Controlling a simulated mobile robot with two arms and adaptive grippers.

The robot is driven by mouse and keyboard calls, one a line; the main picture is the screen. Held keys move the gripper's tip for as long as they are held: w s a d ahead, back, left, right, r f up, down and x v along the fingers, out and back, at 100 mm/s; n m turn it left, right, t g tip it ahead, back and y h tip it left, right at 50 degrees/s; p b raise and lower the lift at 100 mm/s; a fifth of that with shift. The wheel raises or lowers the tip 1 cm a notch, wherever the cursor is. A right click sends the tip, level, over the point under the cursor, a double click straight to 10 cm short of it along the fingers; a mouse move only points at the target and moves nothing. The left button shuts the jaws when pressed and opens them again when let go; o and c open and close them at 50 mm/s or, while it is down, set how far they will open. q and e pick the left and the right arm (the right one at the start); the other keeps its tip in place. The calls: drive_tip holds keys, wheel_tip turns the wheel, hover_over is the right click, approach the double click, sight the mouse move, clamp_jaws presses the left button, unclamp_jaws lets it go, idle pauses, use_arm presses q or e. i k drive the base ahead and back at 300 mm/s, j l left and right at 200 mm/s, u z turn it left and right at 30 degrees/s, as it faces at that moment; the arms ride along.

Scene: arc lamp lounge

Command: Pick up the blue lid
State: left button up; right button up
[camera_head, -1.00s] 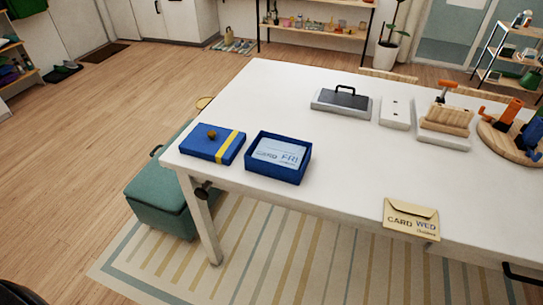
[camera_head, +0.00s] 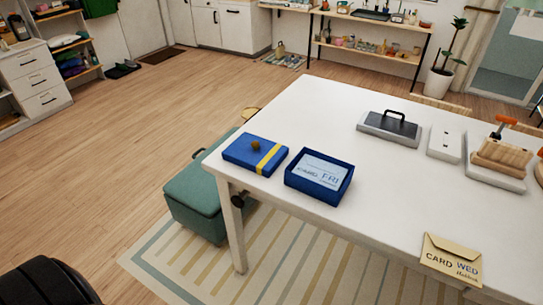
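The blue lid (camera_head: 242,153) lies flat on the white table near its left corner. It has a round brown knob on top and a yellow band across its right part. Just right of it stands an open blue box (camera_head: 336,192) with a pale card marked FRI inside. The lid and the box are close together. Neither of my grippers shows in the view. A dark rounded shape at the bottom left is too little shown to name.
The white table (camera_head: 310,110) also bears a grey block with a black handle (camera_head: 389,126), a white plate (camera_head: 444,144) and a wooden piece (camera_head: 502,152). A green storage bench (camera_head: 198,205) stands by the table's left end.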

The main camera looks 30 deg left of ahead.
sight(260, 156)
drive_tip(key=i+j+u, duration=0.15)
drive_tip(key=u, duration=0.25)
drive_tip(key=i+u, duration=0.75)
drive_tip(key=k+l, duration=0.05)
